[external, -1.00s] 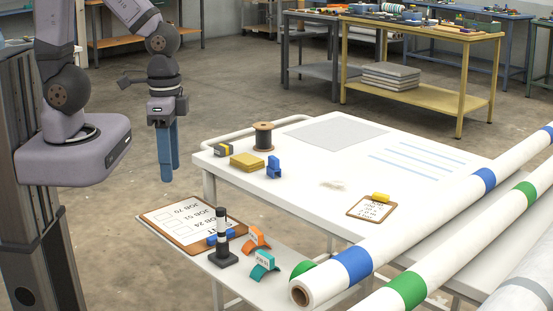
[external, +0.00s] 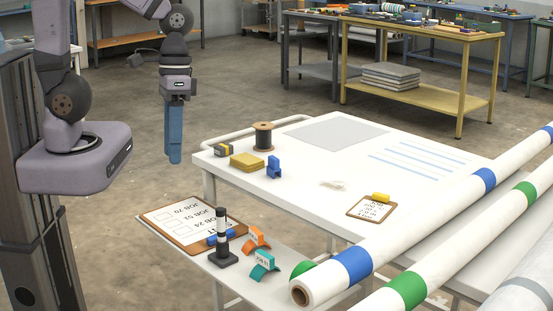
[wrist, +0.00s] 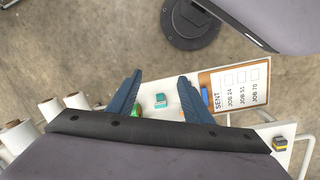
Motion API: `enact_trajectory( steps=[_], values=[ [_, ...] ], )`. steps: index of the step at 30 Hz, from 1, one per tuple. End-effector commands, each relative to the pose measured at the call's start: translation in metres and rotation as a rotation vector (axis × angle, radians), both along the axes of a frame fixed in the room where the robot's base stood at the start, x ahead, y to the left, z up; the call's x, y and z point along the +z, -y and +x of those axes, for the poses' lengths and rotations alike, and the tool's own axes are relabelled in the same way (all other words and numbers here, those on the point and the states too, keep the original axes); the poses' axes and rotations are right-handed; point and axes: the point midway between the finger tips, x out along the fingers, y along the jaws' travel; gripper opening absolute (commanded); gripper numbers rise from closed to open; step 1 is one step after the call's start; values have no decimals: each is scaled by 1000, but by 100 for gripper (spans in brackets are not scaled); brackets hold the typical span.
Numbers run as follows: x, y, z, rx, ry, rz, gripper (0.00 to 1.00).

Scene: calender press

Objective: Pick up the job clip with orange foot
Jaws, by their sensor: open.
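The job clip with orange foot (external: 257,238) sits on the lower white shelf in the external view, with a pale label on it. A similar teal clip (external: 263,261) sits just in front of it. My gripper (external: 174,160) hangs in the air left of the table, well above and away from both clips, fingers pointing down. In the wrist view its two blue fingers (wrist: 160,76) are spread apart with nothing held. The teal clip (wrist: 160,101) shows between them there; I cannot make out the orange clip in that view, where the right finger may hide it.
A black-and-white post (external: 221,240) stands beside the clips, near a clipboard (external: 170,229) with a blue clip. Large rolls (external: 330,279) lie to the right. The white table (external: 310,205) rises behind the shelf, carrying a spool (external: 263,136) and small blocks.

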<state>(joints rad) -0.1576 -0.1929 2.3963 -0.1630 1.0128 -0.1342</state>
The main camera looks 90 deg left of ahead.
Motion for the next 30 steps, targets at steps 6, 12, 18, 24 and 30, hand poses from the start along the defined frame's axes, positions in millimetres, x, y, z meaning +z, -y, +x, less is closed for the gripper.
enact_trajectory(
  steps=[6,12,18,24,30],
  values=[
    [-22,-11,26,506,-91,-207,46],
    [-25,-49,75,1097,-189,-533,46],
    [-12,-107,110,1486,-244,-841,46],
    [0,-165,123,1710,-269,-1088,46],
    [-8,-203,125,1826,-294,-1258,46]
  ],
)
